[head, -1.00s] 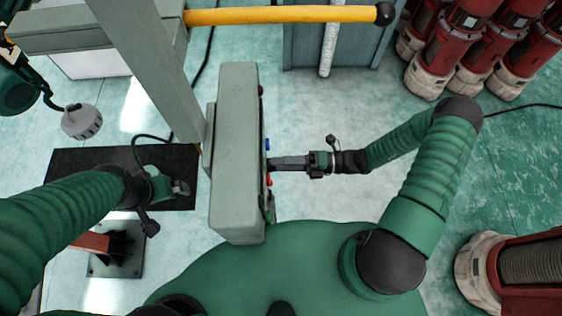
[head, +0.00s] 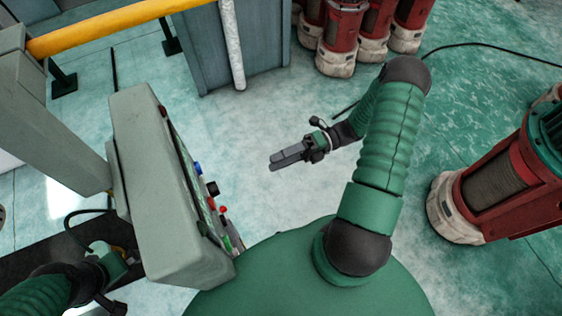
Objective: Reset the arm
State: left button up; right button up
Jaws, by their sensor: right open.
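My right arm is green and ribbed. It reaches in from the right, bent at a dark elbow, in the head view. Its dark gripper (head: 284,160) is in free air to the right of the grey control box and apart from it. The gripper holds nothing that I can see. The grey control box (head: 160,200) has blue, black, red and green buttons on its right face. My left arm is at the lower left, partly behind the box and cut off by the frame. Its gripper fingertips cannot be made out.
Several red cylinders (head: 340,35) stand at the top. Another red machine (head: 490,185) is at the right. The pale floor (head: 290,110) around my right gripper is clear.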

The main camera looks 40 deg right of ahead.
jog(key=shift+d, duration=0.2)
jog(key=shift+s, duration=0.1)
